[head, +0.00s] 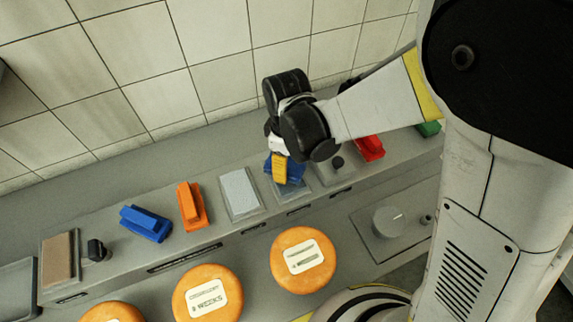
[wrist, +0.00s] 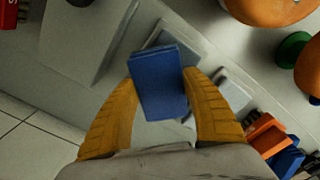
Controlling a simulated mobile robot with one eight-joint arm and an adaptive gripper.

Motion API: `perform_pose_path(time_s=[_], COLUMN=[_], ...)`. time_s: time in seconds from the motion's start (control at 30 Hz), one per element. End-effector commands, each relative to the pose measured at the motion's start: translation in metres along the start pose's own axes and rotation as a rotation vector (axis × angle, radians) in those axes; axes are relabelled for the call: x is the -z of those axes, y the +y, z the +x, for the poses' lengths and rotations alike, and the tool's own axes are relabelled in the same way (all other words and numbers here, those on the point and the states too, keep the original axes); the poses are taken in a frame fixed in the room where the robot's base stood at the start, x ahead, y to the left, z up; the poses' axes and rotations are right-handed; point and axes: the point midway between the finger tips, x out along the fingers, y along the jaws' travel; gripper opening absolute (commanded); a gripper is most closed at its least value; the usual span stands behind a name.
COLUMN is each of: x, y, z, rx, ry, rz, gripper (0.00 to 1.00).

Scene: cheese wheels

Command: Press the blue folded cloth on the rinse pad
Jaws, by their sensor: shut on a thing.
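The blue folded cloth (wrist: 158,83) is between the two yellow fingers of my gripper (wrist: 160,100) in the wrist view. The fingers are shut on its sides. In the head view, my gripper (head: 281,172) points down, and the blue cloth (head: 296,170) shows partly behind a yellow finger. A grey-blue square pad (head: 290,193) lies directly below the cloth. The pad also shows past the cloth's far edge in the wrist view (wrist: 166,36). I cannot tell whether the cloth touches it. Which pad is the rinse pad is not readable.
A pale pad (head: 240,193), an orange block (head: 191,205), a blue block (head: 146,222) and a brown pad (head: 60,258) sit left along the ledge. A red block (head: 369,148) is to the right. Cheese wheels (head: 303,260) stand in front. The tiled wall (head: 210,75) is behind.

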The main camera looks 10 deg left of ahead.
Motion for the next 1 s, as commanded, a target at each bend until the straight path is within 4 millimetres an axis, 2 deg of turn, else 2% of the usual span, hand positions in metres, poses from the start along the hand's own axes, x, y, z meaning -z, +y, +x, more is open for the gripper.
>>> perform_pose_path(time_s=[0.03,0.53,1.0], x=[0.0,0.0,0.0], y=[0.0,0.0,0.0], z=[-0.008,-0.052,-0.054], rx=[0.0,0.0,0.0], ry=[0.0,0.0,0.0], rz=[0.0,0.0,0.0], gripper=[0.3,0.3,0.3])
